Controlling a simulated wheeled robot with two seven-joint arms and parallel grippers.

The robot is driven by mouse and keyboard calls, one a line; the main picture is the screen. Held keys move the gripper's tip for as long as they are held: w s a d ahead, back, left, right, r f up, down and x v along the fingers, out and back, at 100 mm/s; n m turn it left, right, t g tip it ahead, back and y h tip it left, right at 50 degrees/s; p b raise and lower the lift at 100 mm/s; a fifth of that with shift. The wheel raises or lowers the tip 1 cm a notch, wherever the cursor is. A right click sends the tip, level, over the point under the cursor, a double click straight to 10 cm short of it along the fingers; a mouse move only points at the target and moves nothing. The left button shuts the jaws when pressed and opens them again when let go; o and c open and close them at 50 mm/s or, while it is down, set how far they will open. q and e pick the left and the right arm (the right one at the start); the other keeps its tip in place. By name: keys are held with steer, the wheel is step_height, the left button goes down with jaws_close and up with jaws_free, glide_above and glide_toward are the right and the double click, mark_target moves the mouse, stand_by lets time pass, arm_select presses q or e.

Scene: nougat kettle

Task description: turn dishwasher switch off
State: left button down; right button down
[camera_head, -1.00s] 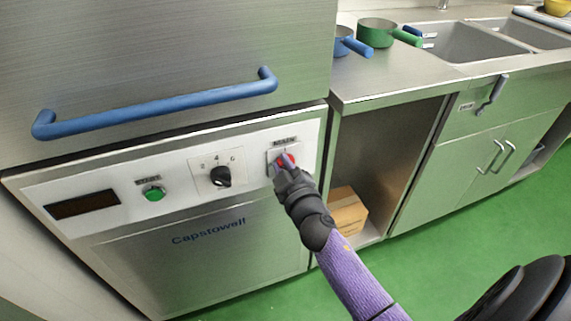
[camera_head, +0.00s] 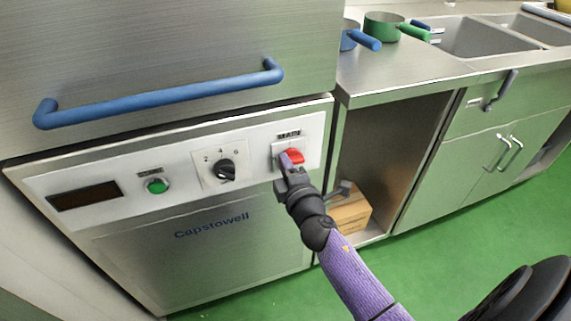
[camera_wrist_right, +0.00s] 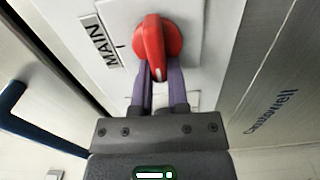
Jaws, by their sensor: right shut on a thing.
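The dishwasher's main switch is a red knob (camera_head: 296,155) on a white plate at the right end of the control panel. It also shows in the right wrist view (camera_wrist_right: 156,38), beside a MAIN label. The fingers hide part of the knob in the head view. My left gripper is not in view.
The panel also has a black dial (camera_head: 225,169), a green button (camera_head: 157,186) and a dark display (camera_head: 85,195). A blue bar handle (camera_head: 160,97) juts out above. An open cabinet with a cardboard box (camera_head: 350,214) stands to the right. Green floor is clear there.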

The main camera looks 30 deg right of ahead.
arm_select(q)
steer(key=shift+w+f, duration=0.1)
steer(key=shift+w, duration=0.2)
arm_select(e)
steer(key=shift+f+n, duration=0.15)
steer(key=shift+n, duration=0.15)
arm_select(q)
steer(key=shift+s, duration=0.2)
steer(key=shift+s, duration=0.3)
arm_select(e)
steer(key=c, duration=0.6)
jaws_free()
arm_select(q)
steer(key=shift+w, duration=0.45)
arm_select(e)
steer(key=v, duration=1)
steer(key=shift+d, duration=0.1)
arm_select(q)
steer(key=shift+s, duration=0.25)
